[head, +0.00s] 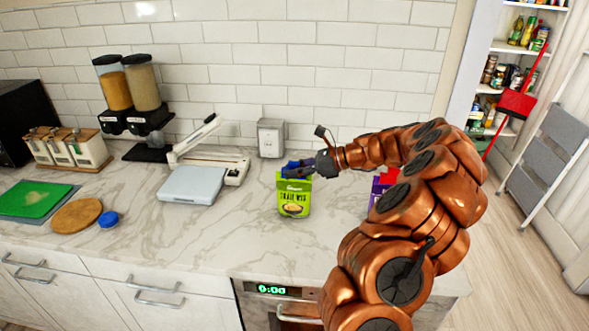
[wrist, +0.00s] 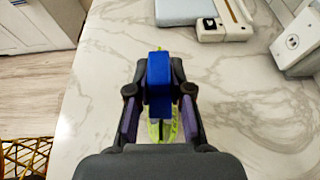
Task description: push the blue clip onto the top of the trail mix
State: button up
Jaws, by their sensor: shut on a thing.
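The trail mix (head: 293,197) is a bright green bag standing upright on the marble counter. The blue clip (head: 291,170) is at the top edge of the bag, held in my gripper (head: 308,168). In the wrist view the blue clip (wrist: 158,85) sits between the two fingers of my gripper (wrist: 158,88), which are shut on it. A strip of the green trail mix (wrist: 162,131) shows just below the clip. I cannot tell whether the clip is seated on the bag or only touching it.
A purple and red package (head: 381,187) stands to the right, partly behind my arm. A pale blue scale (head: 192,185) and a white device (head: 236,172) are to the left. A grey box (head: 271,138) stands at the wall. The counter in front of the bag is clear.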

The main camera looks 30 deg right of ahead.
jog(key=shift+f, duration=0.2)
jog(key=o, duration=0.9)
jog(key=v, duration=1.2)
